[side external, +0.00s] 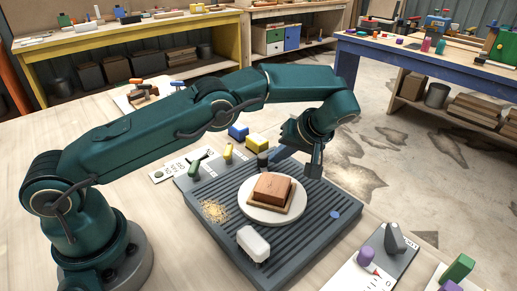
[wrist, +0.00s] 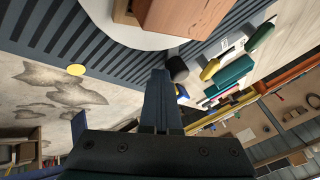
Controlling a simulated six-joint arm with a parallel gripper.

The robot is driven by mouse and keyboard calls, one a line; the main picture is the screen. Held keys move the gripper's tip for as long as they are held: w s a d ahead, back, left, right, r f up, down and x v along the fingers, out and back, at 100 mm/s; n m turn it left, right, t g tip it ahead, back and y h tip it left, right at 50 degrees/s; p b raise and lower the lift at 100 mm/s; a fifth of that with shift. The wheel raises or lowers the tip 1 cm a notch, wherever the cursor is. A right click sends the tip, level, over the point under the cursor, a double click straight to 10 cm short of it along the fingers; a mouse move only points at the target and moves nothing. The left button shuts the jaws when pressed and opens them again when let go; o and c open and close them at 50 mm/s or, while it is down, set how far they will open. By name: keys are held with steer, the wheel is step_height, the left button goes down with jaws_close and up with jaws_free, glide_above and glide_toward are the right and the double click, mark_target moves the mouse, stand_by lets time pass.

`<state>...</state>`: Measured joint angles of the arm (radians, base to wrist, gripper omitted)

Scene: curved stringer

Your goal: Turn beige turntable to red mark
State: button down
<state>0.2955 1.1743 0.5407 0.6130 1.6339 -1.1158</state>
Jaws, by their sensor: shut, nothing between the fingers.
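The turntable, a pale round disc (side external: 262,214), lies on the dark ribbed mat (side external: 300,238) in the side view. A reddish-brown block (side external: 272,187) sits on a tan square base at its middle. The disc's edge (wrist: 108,30) and the block (wrist: 185,14) show at the top of the wrist view. My gripper (side external: 314,172) is shut and empty, pointing down beyond the disc's far right edge, apart from the block. Its fingertips (wrist: 160,73) show just below the disc in the wrist view. I cannot make out a red mark on the disc or mat.
A black cylinder (side external: 263,160) stands behind the disc, close to my gripper. A white block (side external: 253,242) stands in front. A blue dot (side external: 334,214) lies on the mat's right. Grey and purple pieces (side external: 365,256) stand at front right.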

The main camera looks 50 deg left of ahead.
steer(key=shift+r, duration=2)
steer(key=s+a+r+t, duration=0.2)
steer(key=s+a+r, duration=0.75)
steer(key=r, duration=0.35)
steer(key=s+d+f+m+t+h, duration=0.1)
steer(key=s+d+f+m+h, duration=0.1)
steer(key=s+d+m+h, duration=0.1)
steer(key=s+d+f+m+t+h, duration=0.2)
steer(key=s+d+f+m+h, duration=0.1)
steer(key=s+d+m, duration=0.3)
steer(key=s+d+h, duration=0.1)
steer(key=s+d, duration=0.1)
steer(key=s, duration=0.1)
steer(key=shift+s+d+f+t, duration=0.2)
steer(key=shift+s+f+t, duration=0.1)
steer(key=shift+s, duration=0.1)
